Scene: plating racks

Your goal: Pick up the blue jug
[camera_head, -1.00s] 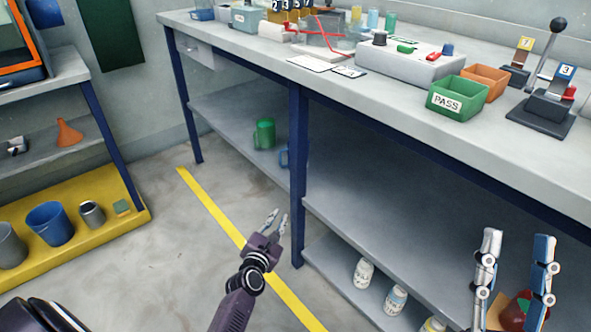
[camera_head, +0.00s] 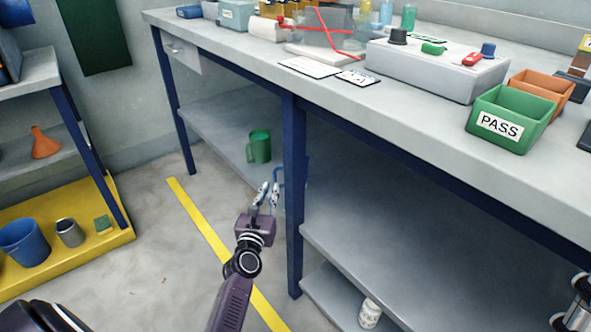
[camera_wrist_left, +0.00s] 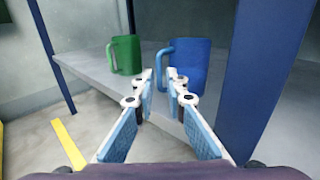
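The blue jug (camera_wrist_left: 192,66) stands upright on the lower shelf, its handle on the left side. In the head view the blue jug (camera_head: 281,177) is mostly hidden by a table leg and my fingers. My left gripper (camera_head: 268,188) is open and empty, pointing at the shelf. In the left wrist view the parted fingertips (camera_wrist_left: 160,77) lie in front of the jug's handle side; whether they touch it I cannot tell. Only a piece of my right gripper (camera_head: 581,300) shows at the lower right edge.
A green jug (camera_head: 259,146) stands on the same shelf, left of the blue one. The dark blue table leg (camera_wrist_left: 262,75) is close on the right of the blue jug. The worktop overhangs the shelf.

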